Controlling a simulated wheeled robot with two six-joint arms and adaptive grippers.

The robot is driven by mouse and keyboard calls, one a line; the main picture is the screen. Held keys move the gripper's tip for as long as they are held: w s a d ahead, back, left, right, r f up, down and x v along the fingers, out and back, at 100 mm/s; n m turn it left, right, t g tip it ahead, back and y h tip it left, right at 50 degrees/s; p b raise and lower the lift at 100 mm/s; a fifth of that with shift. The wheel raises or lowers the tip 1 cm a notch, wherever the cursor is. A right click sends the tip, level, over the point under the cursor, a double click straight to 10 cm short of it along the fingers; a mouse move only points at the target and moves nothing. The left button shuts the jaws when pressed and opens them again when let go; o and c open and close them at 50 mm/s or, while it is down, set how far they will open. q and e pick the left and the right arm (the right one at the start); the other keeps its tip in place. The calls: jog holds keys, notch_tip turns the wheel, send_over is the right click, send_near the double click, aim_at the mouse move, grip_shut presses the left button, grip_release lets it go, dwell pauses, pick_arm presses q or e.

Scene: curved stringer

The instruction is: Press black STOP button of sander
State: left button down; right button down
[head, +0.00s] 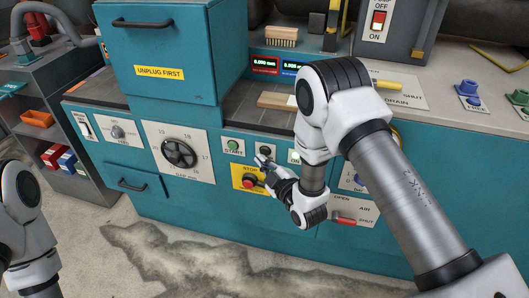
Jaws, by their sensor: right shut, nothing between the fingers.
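The teal sander's front panel fills the middle. A black button (265,150) sits right of the green START button (233,144); its own label is hidden by my right gripper. Below them a red emergency knob (250,183) sits on a yellow plate marked STOP. My right gripper (260,161) is shut and empty, its tips just below the black button and above the red knob. Whether the tips touch the panel I cannot tell. Only links of my left arm show at the left edge; its gripper is out of view.
A round gap dial (179,153) is left of the buttons. A red-handled air valve (344,220) is at lower right. A teal box marked UNPLUG FIRST (160,50) juts up at upper left. The concrete floor (180,255) in front is clear.

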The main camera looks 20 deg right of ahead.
jog(key=shift+w+d, duration=0.25)
jog(key=shift+w, duration=0.15)
jog(key=shift+w+d, duration=0.2)
jog(key=shift+w, duration=0.15)
dwell(0.9)
jog(key=shift+s, duration=0.1)
jog(key=shift+s+a, duration=0.45)
jog(key=shift+s, duration=0.2)
jog(key=s+a, duration=0.1)
jog(key=s, duration=0.1)
jog(key=s+a, duration=0.1)
jog(key=s, duration=0.1)
jog(key=shift+a+p, duration=0.4)
jog(key=shift+s+f, duration=0.1)
dwell(0.5)
